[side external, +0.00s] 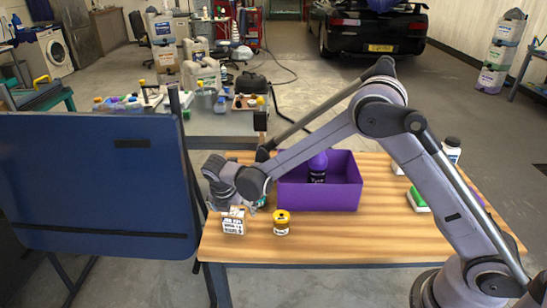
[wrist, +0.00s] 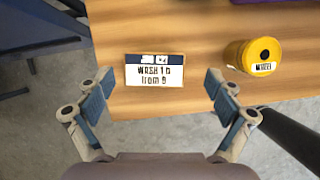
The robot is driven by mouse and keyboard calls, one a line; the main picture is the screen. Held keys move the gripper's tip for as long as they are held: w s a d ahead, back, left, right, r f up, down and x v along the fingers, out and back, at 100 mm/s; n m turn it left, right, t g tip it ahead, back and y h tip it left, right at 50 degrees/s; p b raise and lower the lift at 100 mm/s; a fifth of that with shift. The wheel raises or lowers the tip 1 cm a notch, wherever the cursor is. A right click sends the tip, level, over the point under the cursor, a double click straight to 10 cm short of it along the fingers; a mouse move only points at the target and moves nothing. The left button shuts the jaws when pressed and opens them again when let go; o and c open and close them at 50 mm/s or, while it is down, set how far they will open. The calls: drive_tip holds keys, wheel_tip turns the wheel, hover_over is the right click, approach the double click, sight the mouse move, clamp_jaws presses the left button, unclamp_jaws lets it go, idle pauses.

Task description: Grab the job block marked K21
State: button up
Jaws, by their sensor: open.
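A small white block (side external: 233,222) with dark lettering stands near the left front corner of the wooden table. My gripper (side external: 236,203) is at the block, over the table's left end. In the wrist view my gripper (wrist: 158,92) is open, with one blue-padded finger on each side of the block and gaps between. No contact with the block shows.
A yellow lidded pot (side external: 282,223) stands just right of the block; it also shows in the wrist view (wrist: 254,56). A blue panel (side external: 95,185) stands left of the table. The table's front middle is clear.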

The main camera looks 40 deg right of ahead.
drive_tip(key=shift+w+a+x, duration=0.1)
drive_tip(key=shift+x, duration=1.55)
drive_tip(key=shift+w+a+x, duration=0.1)
drive_tip(key=shift+x, duration=1.55)
drive_tip(key=c, duration=1.3)
